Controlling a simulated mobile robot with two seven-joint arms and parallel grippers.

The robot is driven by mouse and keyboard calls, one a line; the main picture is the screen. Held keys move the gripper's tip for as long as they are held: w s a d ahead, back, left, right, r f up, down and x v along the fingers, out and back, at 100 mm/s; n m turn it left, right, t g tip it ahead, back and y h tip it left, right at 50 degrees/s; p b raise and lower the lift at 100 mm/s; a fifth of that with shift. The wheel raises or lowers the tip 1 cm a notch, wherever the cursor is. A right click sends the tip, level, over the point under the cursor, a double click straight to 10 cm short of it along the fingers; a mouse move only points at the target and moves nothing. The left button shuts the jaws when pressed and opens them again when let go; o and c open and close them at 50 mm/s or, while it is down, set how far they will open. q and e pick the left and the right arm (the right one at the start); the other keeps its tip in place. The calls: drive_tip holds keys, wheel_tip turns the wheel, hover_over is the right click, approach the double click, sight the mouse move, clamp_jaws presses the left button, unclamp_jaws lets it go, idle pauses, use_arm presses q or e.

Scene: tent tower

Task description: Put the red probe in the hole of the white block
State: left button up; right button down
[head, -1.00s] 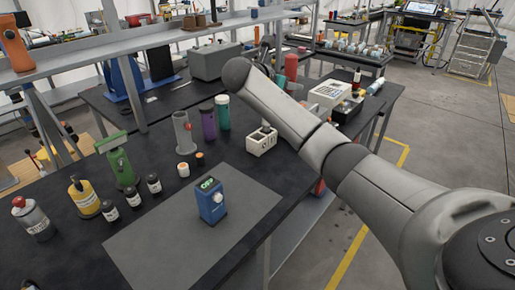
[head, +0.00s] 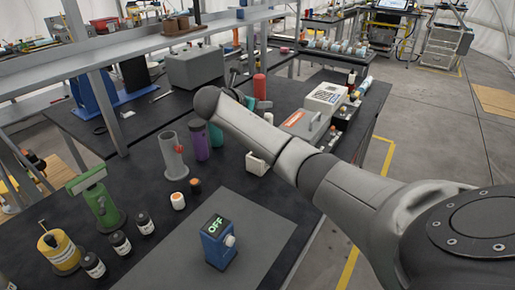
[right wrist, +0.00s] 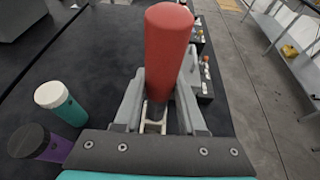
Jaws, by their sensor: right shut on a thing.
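The red probe (right wrist: 168,45) stands large and upright in the right wrist view, between the fingers of my right gripper (right wrist: 158,108). The gripper is shut on it. In the head view the red probe (head: 260,88) shows beyond my right forearm, which hides most of the gripper. The white block (head: 257,163) is on the dark bench, partly covered by my forearm; its hole cannot be made out. A pale piece shows below the probe between the fingers in the wrist view; I cannot tell what it is. My left gripper is not in view.
A purple bottle (head: 198,140) and a grey cylinder stand (head: 172,155) are left of the block. A blue device reading OFF (head: 218,242) stands on a grey mat (head: 170,262). A grey case (head: 305,127) lies right of the probe. The mat is mostly clear.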

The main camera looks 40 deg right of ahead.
wheel_tip(320, 180, down, 8)
drive_tip(key=shift+f+b, duration=0.15)
drive_tip(key=shift+b, duration=0.65)
drive_tip(key=shift+f, duration=0.55)
wheel_tip(320, 180, down, 4)
drive_tip(key=shift+w+f+b, duration=0.1)
drive_tip(key=shift+b, duration=0.7)
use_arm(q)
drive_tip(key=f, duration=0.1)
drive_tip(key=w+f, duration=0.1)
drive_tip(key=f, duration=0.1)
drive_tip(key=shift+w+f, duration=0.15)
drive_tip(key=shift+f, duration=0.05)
